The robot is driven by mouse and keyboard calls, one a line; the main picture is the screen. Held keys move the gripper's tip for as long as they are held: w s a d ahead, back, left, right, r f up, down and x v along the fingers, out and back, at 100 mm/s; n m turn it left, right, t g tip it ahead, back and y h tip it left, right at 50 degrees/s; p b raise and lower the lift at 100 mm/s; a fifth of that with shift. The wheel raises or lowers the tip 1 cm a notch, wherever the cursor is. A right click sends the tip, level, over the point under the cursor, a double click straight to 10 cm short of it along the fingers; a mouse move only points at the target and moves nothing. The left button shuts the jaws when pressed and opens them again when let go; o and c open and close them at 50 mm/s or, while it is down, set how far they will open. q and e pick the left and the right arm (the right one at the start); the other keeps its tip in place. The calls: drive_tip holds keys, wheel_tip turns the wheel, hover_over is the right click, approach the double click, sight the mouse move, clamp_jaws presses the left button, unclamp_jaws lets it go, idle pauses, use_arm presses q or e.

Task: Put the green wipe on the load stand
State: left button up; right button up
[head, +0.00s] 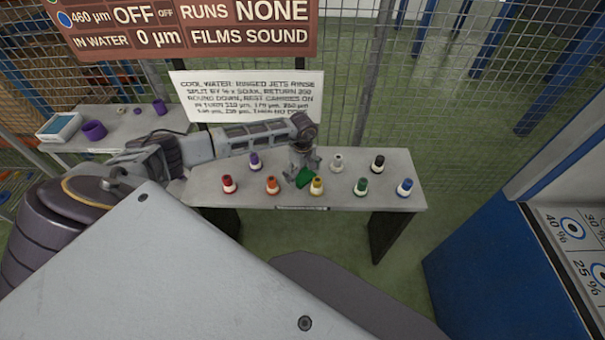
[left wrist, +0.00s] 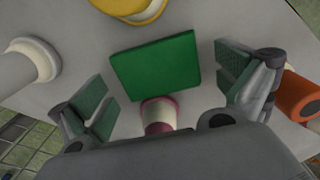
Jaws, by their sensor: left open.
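The green wipe (head: 305,177) is a flat green piece at the middle of the grey table, among several coloured bottle-like pieces. In the left wrist view the wipe (left wrist: 156,68) is a square, tilted slightly. My left gripper (head: 303,169) is over the wipe, pointing down. Its open fingers stand on either side of the wipe in the left wrist view (left wrist: 166,84), with nothing seen gripped. I cannot tell whether the fingertips are level with the wipe. No load stand is clearly identifiable. My right gripper is not in view.
The grey table (head: 400,192) holds red (head: 228,184), orange (head: 271,185), yellow (head: 317,186), green (head: 361,186) and blue (head: 405,187) capped pieces, and others behind. A side table (head: 120,118) holds purple items. A blue cabinet (head: 490,265) stands right. Mesh fencing is behind.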

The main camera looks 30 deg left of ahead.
sight(303, 176)
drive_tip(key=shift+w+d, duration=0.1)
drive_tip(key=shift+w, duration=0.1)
use_arm(q)
drive_tip(key=shift+r, duration=0.2)
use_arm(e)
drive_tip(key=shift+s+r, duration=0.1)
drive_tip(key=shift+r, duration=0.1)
use_arm(q)
drive_tip(key=shift+r, duration=0.35)
wheel_tip(303, 176, up, 11)
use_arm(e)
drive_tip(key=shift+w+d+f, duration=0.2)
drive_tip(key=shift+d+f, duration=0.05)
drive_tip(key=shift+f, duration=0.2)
use_arm(q)
drive_tip(key=shift+r, duration=0.1)
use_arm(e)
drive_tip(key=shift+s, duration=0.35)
